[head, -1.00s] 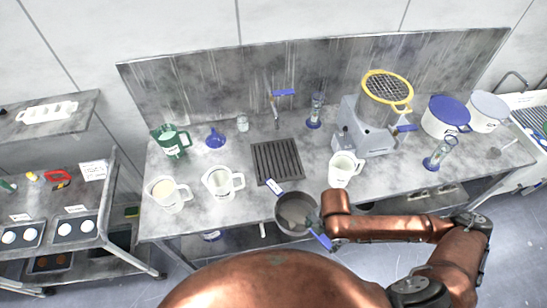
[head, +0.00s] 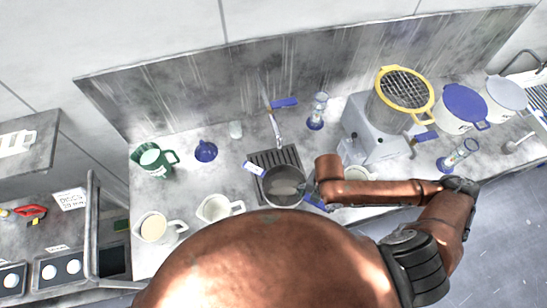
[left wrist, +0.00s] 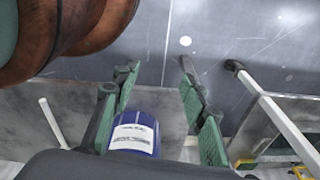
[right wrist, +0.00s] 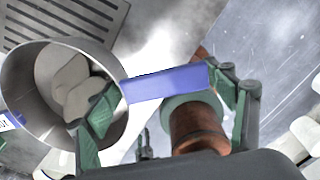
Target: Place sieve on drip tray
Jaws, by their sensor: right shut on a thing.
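The sieve (head: 284,187) is a deep round grey metal vessel with a blue handle. My right gripper (head: 314,193) is shut on this blue handle (right wrist: 165,82), seen between its green fingers in the right wrist view. Pale lumps show inside the sieve (right wrist: 75,85). The drip tray (head: 262,158) is a dark slotted plate on the bench. The sieve covers its front right part in the head view; the height between them is unclear. My left gripper (left wrist: 158,68) is open, fingers apart, low near the bench; it is not visible in the head view.
A tap (head: 275,125) stands behind the tray. White jugs (head: 215,208), a green jug (head: 152,158) and a blue funnel (head: 205,150) stand left. A blue labelled container (left wrist: 135,133) shows beyond my left fingers.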

